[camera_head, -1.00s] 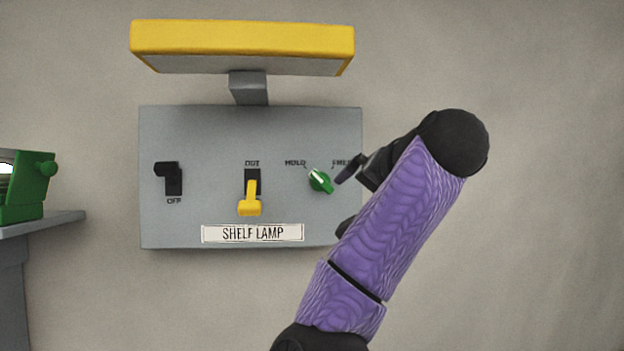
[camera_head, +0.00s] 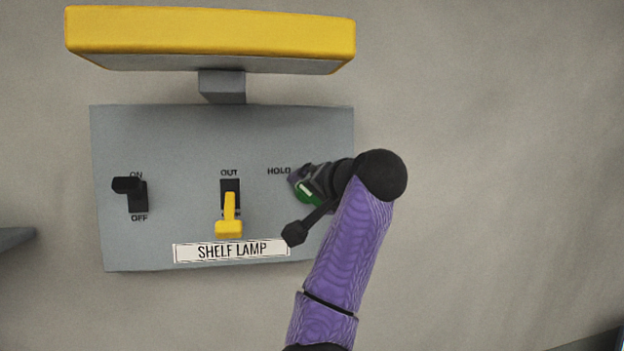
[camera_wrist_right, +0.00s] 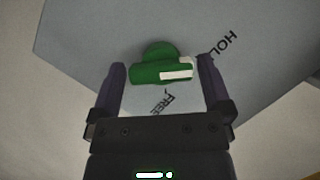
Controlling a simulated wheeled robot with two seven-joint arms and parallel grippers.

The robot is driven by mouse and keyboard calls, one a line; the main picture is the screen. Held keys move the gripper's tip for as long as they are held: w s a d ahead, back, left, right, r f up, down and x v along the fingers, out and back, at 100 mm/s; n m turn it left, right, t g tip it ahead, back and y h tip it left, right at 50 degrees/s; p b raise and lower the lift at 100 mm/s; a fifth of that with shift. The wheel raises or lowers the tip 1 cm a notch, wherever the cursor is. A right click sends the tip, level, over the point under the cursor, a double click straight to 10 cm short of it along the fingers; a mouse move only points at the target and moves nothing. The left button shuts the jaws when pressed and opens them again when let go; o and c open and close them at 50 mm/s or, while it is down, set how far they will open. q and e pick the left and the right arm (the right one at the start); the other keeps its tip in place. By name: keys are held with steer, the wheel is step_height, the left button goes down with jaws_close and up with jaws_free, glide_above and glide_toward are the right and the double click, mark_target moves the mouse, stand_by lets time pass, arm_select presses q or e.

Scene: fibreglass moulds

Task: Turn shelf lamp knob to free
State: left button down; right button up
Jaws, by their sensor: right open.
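The green knob (camera_head: 309,193) sits at the right of the grey shelf lamp panel (camera_head: 165,150), partly hidden by my right gripper. The HOLD label (camera_head: 279,171) shows to its left; FREE is hidden in this view. In the right wrist view the knob (camera_wrist_right: 150,73) stands between the two open fingers, with a gap visible at each side. Its white mark (camera_wrist_right: 176,74) points to the right, towards the HOLD side. The FREE label (camera_wrist_right: 163,103) shows below the knob there. My right gripper (camera_head: 310,181) is open around the knob. My left gripper is not in view.
A black ON/OFF switch (camera_head: 136,195) is at the panel's left, tipped towards ON. A yellow lever (camera_head: 229,217) hangs down below OUT. The yellow lamp head (camera_head: 210,35) juts out above the panel. The wall to the right is clear.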

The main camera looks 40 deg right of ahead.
steer(key=shift+w, duration=0.1)
steer(key=shift+w+f, duration=0.1)
steer(key=shift+w, duration=0.15)
steer(key=shift+c, duration=0.5)
steer(key=c, duration=1)
